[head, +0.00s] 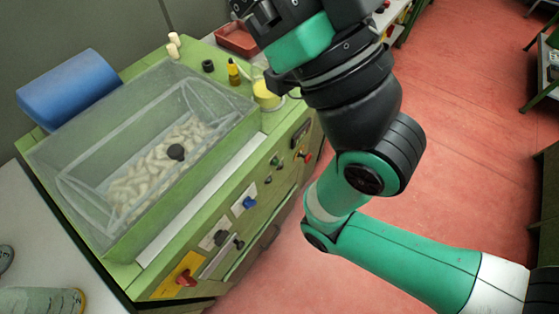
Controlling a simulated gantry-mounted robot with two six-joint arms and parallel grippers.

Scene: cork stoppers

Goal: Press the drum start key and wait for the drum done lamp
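The green machine (165,235) stands at the left, with pale corks (150,175) visible inside its clear-walled drum box (90,235). Its sloping front panel carries a blue key (250,202), a small green button or lamp (276,160), a red knob (306,156) and dark knobs. A red knob on a yellow plate (186,280) is at the near end. Labels are too small to read, so I cannot tell which is the start key or done lamp, or whether a lamp is lit. My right arm rises over the floor beside the panel. Its dark gripper end (262,12) is cut by the top edge; its fingers are unclear. My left gripper is out of view.
On the machine's far end are two corks (173,45), a black cap (208,66), a yellow bottle (233,73) and a yellow-white cup (267,96). A red tray (237,39) lies behind. The red floor (470,140) is mostly clear.

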